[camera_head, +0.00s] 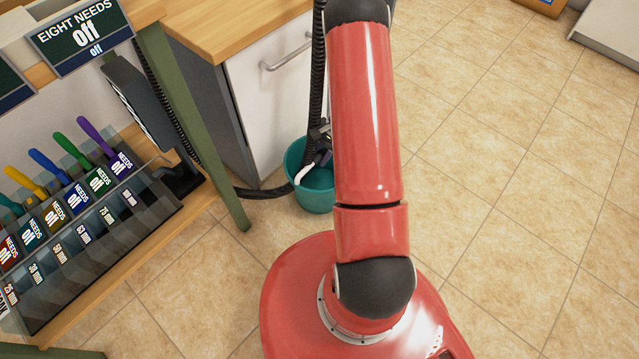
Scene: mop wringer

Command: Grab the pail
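A teal pail (313,194) stands on the tiled floor near the middle of the head view, by the corner of a cabinet. My red arm rises in front of it and hides part of its right side. A white curved piece, perhaps its handle or part of my gripper, shows over the pail's opening. Dark parts and a black hose lie above and at the pail's rim. My gripper's fingers cannot be made out clearly, so I cannot tell whether they touch the pail.
A cabinet (262,100) with a wooden top stands behind the pail. A green-legged table (190,118) stands left, with a rack (75,245) of colored-handled tools. A sign (82,36) hangs above it. The tiled floor (500,200) to the right is clear.

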